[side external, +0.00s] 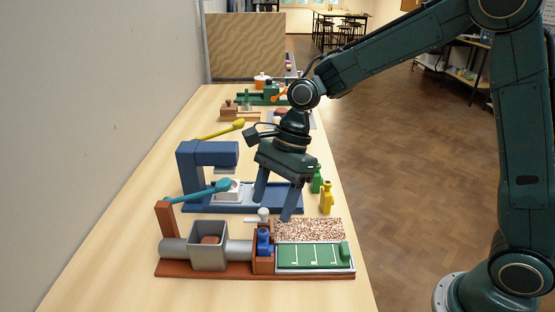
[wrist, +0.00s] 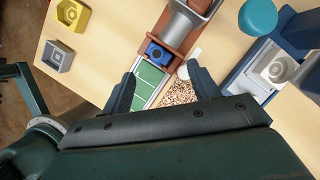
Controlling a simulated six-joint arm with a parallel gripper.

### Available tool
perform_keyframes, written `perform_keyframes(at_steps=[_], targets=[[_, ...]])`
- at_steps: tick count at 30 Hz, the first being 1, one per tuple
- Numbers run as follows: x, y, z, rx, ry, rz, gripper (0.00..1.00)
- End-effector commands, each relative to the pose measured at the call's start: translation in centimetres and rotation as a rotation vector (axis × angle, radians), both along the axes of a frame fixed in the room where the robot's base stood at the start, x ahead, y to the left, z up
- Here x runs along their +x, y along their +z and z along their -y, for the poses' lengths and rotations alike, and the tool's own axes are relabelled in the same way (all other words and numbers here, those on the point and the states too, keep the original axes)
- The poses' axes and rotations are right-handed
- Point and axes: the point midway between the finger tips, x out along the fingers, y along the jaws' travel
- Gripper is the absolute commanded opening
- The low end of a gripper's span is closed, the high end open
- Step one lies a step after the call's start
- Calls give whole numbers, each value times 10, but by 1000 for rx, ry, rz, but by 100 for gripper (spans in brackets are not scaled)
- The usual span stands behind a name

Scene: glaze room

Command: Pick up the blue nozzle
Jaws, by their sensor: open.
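The blue nozzle (side external: 263,241) sits in the red-brown wooden end plate of the grey extruder (side external: 208,252), beside the green board. In the wrist view the blue nozzle (wrist: 155,52) shows as a square block with a dark round opening, just beyond my fingertips. My gripper (side external: 272,210) is open and empty, tilted, above the front machine and a little higher than the nozzle. In the wrist view my gripper (wrist: 160,71) has its two fingers spread either side of the green board and speckled strip. The nozzle's lower part is hidden.
A white knob (side external: 263,213) stands close behind the nozzle. The green board (side external: 305,256) and speckled tray (side external: 309,230) lie to its right. A blue press (side external: 190,168) stands behind. The wrist view shows a yellow block (wrist: 68,17) and a grey block (wrist: 57,57) on bare table.

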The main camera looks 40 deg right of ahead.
Motion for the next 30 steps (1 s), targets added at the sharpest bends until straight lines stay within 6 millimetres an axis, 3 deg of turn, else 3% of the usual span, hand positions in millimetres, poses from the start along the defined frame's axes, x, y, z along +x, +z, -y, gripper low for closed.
perform_keyframes(at_steps=[4,14,30], targets=[[0,-11,-5,0,1,-1,60],[0,-16,-6,-1,0,0,60],[-1,-60,-23,-1,1,1,60]])
